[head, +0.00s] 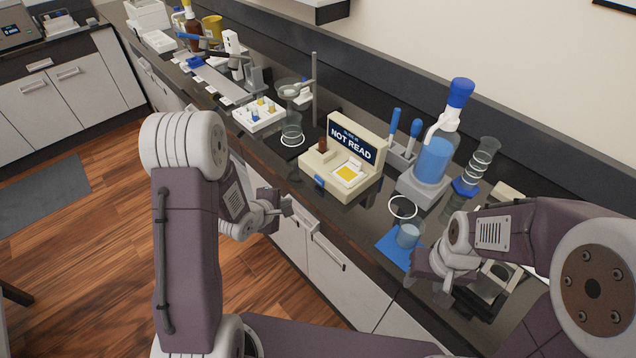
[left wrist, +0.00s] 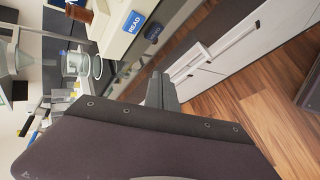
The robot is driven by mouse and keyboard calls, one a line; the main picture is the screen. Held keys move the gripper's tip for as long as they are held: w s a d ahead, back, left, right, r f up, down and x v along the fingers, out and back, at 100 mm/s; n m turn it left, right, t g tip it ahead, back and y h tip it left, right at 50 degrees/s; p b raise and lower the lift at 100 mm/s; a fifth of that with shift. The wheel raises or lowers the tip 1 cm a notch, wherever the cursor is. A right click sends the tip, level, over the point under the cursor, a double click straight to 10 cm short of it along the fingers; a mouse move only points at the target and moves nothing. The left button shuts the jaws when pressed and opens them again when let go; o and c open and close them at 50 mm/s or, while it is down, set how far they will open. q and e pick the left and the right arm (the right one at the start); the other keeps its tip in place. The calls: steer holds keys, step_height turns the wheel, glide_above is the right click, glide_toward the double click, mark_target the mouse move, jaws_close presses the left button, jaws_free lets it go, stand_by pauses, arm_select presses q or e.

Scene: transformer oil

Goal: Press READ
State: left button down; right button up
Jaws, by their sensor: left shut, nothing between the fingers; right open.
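A cream tabletop instrument (head: 318,168) stands near the bench's front edge, and its raised screen (head: 352,142) shows "NOT READ". A blue spot (head: 319,181) shows on its front.
The beaker stands on a blue mat (head: 390,247). A blue-capped bottle (head: 436,158) stands behind it. A glass beaker (head: 291,127) and a white rack (head: 259,115) are left of the instrument. Drawer handles (head: 327,255) line the cabinet front. Open floor lies at left.

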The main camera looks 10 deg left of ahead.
mark_target(312, 193)
arm_select(q)
steer(key=shift+d, duration=0.1)
steer(key=w+d, duration=0.1)
steer(key=w, duration=0.1)
steer(key=w+d, duration=0.3)
steer(key=w, duration=0.1)
steer(key=shift+d, duration=0.25)
steer(key=shift+w+d, duration=0.4)
steer(key=shift+w, duration=0.1)
stand_by(1.5)
steer(key=shift+w+d, duration=0.25)
steer(key=shift+w, duration=0.05)
steer(key=shift+w+d, duration=0.25)
steer(key=shift+w, duration=0.05)
stand_by(0.6)
steer(key=shift+a, duration=0.1)
steer(key=shift+s+a+p, duration=0.35)
steer(key=shift+s+a, duration=0.05)
steer(key=shift+s, duration=0.25)
